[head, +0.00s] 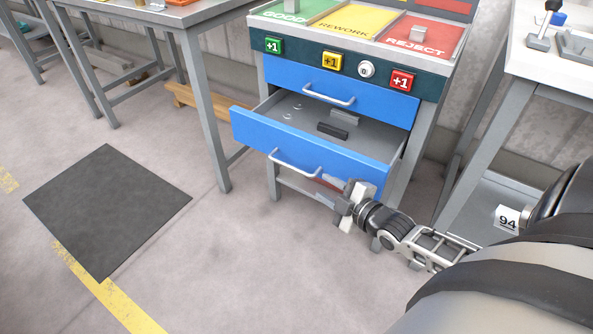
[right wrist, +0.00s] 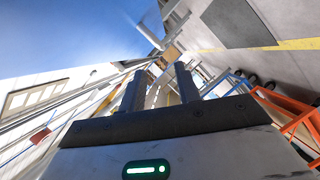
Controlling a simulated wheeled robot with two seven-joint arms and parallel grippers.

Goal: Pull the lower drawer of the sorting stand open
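The sorting stand has two blue drawers under its top. The lower drawer (head: 325,154) is pulled well out, and its grey inside shows with a dark block, a grey block and small round pieces. Its bar handle (head: 293,164) is on the front panel, with nothing gripping it. The upper drawer (head: 370,100) is shut. My right gripper (head: 351,196) is just in front of and below the right end of the lower drawer's front, right of the handle. The right wrist view shows its two fingers (right wrist: 159,80) apart and nothing between them. My left gripper is out of view.
The stand's top carries GOOD, REWORK and REJECT areas (head: 413,34) and coloured buttons. A table (head: 203,60) stands to the left and another (head: 550,67) to the right. A dark mat (head: 107,205) lies on the floor at left. The floor before the stand is mostly clear.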

